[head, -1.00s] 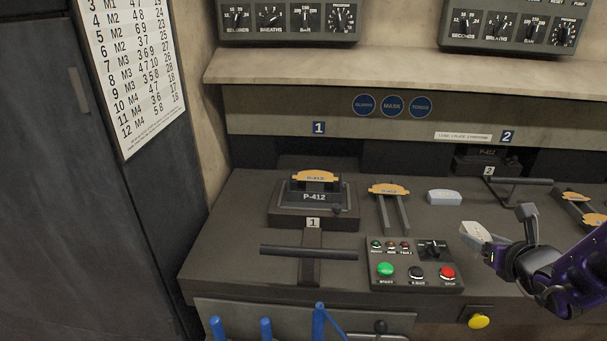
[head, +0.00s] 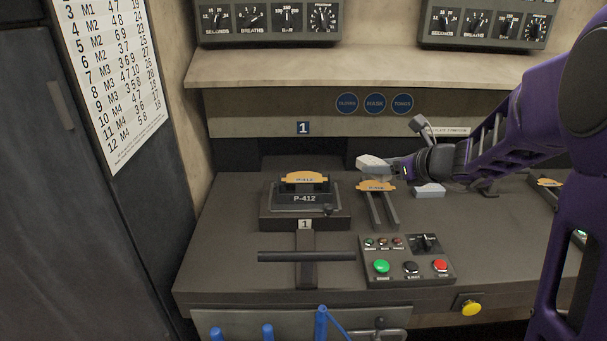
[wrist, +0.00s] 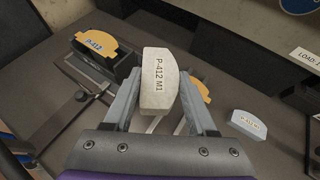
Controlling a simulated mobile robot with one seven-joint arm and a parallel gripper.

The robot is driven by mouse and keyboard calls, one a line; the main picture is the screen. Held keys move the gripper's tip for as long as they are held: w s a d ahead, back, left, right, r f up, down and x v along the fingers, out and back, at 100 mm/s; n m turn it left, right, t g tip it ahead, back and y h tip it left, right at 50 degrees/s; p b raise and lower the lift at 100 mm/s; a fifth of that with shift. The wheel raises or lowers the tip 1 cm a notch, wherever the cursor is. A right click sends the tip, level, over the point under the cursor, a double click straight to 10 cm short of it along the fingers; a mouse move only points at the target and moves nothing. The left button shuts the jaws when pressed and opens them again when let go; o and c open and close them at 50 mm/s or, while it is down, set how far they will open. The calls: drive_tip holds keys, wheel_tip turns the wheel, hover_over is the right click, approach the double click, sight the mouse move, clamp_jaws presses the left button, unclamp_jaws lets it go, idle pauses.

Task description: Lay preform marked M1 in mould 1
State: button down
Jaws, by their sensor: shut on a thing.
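A pale grey preform (wrist: 158,82) marked "P-412 M1" is held between the fingers of my gripper (wrist: 160,105). In the head view the preform (head: 374,162) is above the bench, over the yellow P-412 piece on the two rails (head: 377,207). Mould 1 (head: 305,199), labelled P-412 with a "1" tag in front, stands to the left of it. A yellow plate marked P-412 (head: 305,178) sits upright at the top of the mould and also shows in the wrist view (wrist: 94,43). The preform is apart from the mould.
Another light preform (wrist: 246,123) lies on the bench to the right. A button panel (head: 406,260) is in front of the rails, and a dark T-shaped handle (head: 306,256) is in front of mould 1. A shelf (head: 300,68) overhangs the back.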

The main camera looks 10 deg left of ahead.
drive_tip(key=w+a+r+n+g+y+p, duration=0.1)
drive_tip(key=a+r+n+g, duration=0.15)
drive_tip(key=a, duration=0.25)
drive_tip(key=w+a+r+n+g+y, duration=0.1)
drive_tip(key=a+r+n+g+y, duration=0.15)
drive_tip(key=a, duration=0.25)
wheel_tip(320, 180, up, 2)
drive_tip(key=n+g+p, duration=0.2)
drive_tip(key=n+g, duration=0.4)
hover_over(310, 177)
wheel_tip(310, 177, down, 10)
drive_tip(key=shift+s+r+b, duration=0.1)
drive_tip(key=shift+b, duration=0.35)
drive_tip(key=shift+f, duration=0.2)
drive_tip(key=shift+c, duration=1)
unclamp_jaws()
drive_tip(key=shift+d, duration=0.1)
drive_tip(key=shift+r, duration=0.15)
drive_tip(key=v, duration=1.2)
drive_tip(key=shift+p, duration=0.4)
